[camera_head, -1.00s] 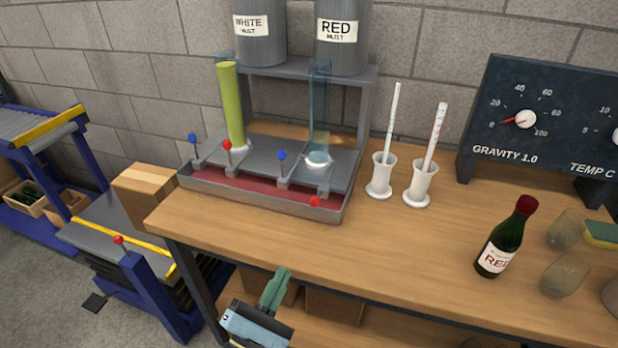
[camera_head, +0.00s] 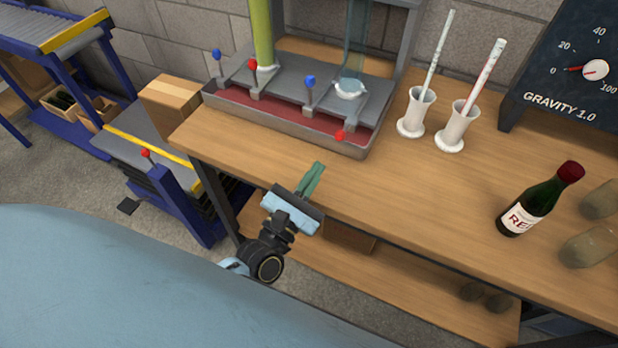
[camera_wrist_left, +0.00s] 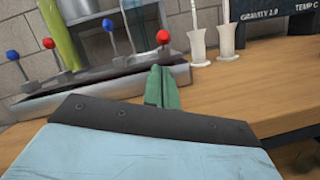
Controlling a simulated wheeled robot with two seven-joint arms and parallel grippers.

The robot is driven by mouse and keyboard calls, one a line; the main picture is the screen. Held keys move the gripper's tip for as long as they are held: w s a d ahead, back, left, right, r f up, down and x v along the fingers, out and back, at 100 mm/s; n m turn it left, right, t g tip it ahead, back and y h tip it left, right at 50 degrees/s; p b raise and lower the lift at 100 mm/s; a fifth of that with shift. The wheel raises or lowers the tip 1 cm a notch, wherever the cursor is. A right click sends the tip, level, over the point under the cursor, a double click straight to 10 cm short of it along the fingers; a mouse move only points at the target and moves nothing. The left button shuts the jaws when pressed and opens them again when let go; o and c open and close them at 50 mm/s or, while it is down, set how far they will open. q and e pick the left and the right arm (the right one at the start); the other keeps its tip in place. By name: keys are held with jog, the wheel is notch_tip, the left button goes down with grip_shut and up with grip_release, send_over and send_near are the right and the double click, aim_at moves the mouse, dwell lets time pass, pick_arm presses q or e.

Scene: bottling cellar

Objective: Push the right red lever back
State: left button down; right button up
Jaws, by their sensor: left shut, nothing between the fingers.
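The right red lever (camera_head: 340,135) tilts forward, its knob low over the front rim of the grey tray (camera_head: 290,127). In the left wrist view the red knob (camera_wrist_left: 162,37) shows just beyond the fingertips. My left gripper (camera_head: 316,168), with green fingers, is shut and empty near the table's front edge. It is in front of the lever and a little to the left, apart from it in the head view. Its fingers also show in the left wrist view (camera_wrist_left: 161,73). The left red lever (camera_head: 252,64) stands more upright. My right gripper is not in view.
Blue levers (camera_head: 310,80) stand beside the red ones. A yellow-green tube (camera_head: 262,30) and a clear tube (camera_head: 355,40) rise behind. The wooden table (camera_head: 400,180) is bare between gripper and tray.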

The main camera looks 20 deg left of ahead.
aim_at(345, 130)
pick_arm(q)
jog(key=x, duration=0.6)
dwell(0.3)
